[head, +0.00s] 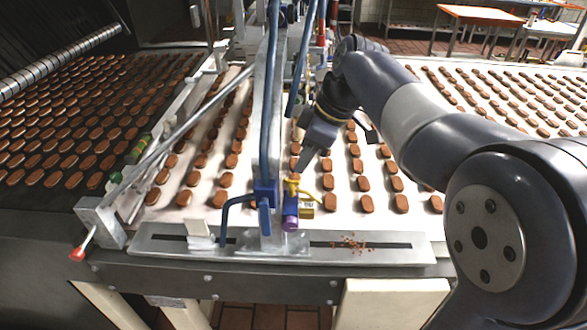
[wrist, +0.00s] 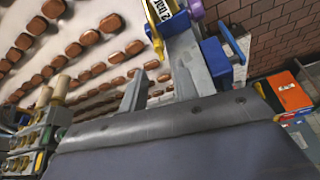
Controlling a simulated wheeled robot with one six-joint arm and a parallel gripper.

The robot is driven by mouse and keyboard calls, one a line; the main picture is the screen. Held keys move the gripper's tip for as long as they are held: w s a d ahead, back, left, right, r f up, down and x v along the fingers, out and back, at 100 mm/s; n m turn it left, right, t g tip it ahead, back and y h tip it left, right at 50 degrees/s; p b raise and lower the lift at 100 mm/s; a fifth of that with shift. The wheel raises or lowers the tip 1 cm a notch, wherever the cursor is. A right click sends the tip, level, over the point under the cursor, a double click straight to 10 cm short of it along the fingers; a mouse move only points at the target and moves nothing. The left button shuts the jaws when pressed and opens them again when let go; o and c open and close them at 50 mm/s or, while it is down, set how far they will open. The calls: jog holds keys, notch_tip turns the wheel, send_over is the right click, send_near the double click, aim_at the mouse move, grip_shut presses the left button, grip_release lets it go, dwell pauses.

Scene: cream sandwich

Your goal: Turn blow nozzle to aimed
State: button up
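The blow nozzle (head: 291,212) is a purple piece under a yellow fitting (head: 292,187), beside the blue clamp (head: 265,195) at the conveyor's near end. It points down towards the near rail. A yellow tag (head: 307,207) hangs just right of it. My gripper (head: 336,150) is open and empty, above the biscuits, up and right of the nozzle. Its two fingers stand apart in the wrist view (wrist: 158,75).
Rows of brown biscuits (head: 366,203) lie on the white belt around the post. A metal rail (head: 390,250) with crumbs on it crosses the near end. Blue hoses (head: 266,100) rise left of my gripper. A red-tipped lever (head: 80,250) is at the far left.

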aim_at(292, 179)
jog(key=shift+x, duration=2.7)
jog(key=shift+c, duration=0.6)
grip_shut()
